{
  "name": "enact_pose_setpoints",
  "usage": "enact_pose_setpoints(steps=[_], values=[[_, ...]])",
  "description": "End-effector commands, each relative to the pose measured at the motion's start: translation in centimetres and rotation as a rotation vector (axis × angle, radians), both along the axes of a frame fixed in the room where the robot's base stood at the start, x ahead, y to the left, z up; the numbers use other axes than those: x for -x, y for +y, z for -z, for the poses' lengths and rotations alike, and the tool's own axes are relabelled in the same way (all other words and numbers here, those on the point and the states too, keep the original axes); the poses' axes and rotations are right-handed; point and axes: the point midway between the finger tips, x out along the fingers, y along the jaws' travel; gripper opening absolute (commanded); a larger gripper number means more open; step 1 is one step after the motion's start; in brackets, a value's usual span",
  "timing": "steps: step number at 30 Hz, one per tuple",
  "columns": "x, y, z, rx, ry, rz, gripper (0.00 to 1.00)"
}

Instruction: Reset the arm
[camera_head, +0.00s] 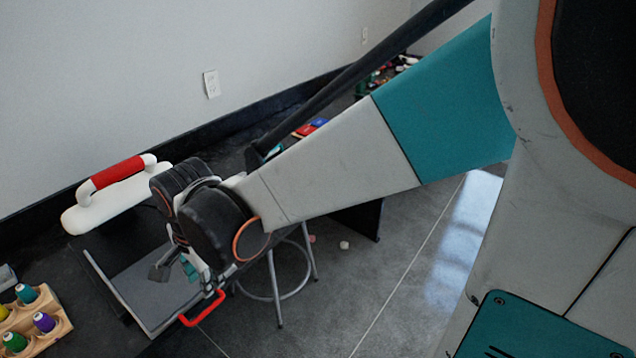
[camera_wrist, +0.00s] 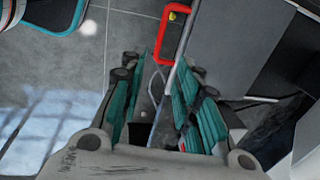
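My arm reaches from the right side of the head view down to the left. My gripper (camera_head: 178,268) is at its end, partly hidden by the wrist, above the front part of a dark workbench (camera_head: 95,325). In the wrist view my gripper (camera_wrist: 160,85) shows two teal fingers set apart, with floor between them. It is open and appears empty. A red handle (camera_head: 203,309) is close below the gripper. It also shows in the wrist view (camera_wrist: 167,40), beyond the fingertips. Whether they touch cannot be told.
A white tool with a red grip (camera_head: 118,172) lies on the bench left of my wrist. A wooden rack (camera_head: 55,330) with several coloured spools is at lower left. A metal stool (camera_head: 275,295) stands beside the bench. The floor (camera_head: 400,260) to the right is mostly clear.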

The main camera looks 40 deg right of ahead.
Motion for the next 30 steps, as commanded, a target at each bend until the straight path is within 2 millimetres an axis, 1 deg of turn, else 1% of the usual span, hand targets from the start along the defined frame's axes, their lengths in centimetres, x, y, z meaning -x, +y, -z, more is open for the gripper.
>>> enact_pose_setpoints(steps=[10, 14, 17, 21, 24, 30], values=[[0.3, -0.1, -0.2, 0.001, -0.002, -0.006, 0.3], [0.8, -1.0, -1.1, 0.012, -0.029, -0.07, 0.3], [1.6, -2.3, -2.4, 0.034, -0.075, -0.18, 0.3], [3.0, -4.6, -4.6, 0.092, -0.158, -0.379, 0.3], [4.2, -6.1, -5.8, 0.146, -0.215, -0.52, 0.3], [6.8, -8.8, -7.7, 0.286, -0.317, -0.797, 0.3]])
